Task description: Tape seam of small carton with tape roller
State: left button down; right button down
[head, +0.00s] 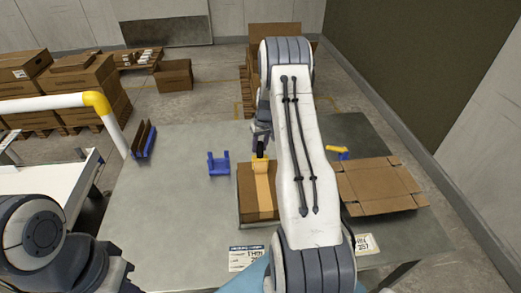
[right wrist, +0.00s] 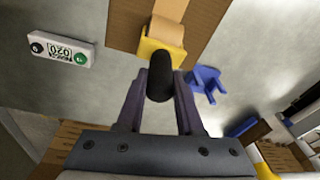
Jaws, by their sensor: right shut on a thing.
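The small carton (head: 246,190) lies on the grey table, partly hidden behind my right arm. A tan tape strip (head: 266,197) runs along its top. The yellow tape roller (right wrist: 158,50) is at one end of the carton in the right wrist view, over its top, with a tan roll (right wrist: 168,33) showing. Whether it presses on the carton I cannot tell. My right gripper (right wrist: 160,88) is shut on the roller's black handle; in the head view it is mostly hidden beside the arm. My left arm shows at the lower left, but its gripper does not.
An empty blue holder (head: 218,164) stands left of the carton. A flattened carton (head: 380,187) lies to the right, near another yellow-and-blue item (head: 338,153). A blue rack (head: 144,140) stands at the back left. A white label (head: 246,259) lies in front. The left table area is clear.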

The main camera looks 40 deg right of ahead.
jog(key=w+d, duration=0.1)
jog(key=w+b, duration=0.1)
jog(key=shift+w+d, duration=0.4)
dwell(0.4)
notch_tip(320, 180, up, 7)
jog(key=p, duration=0.4)
dwell(0.6)
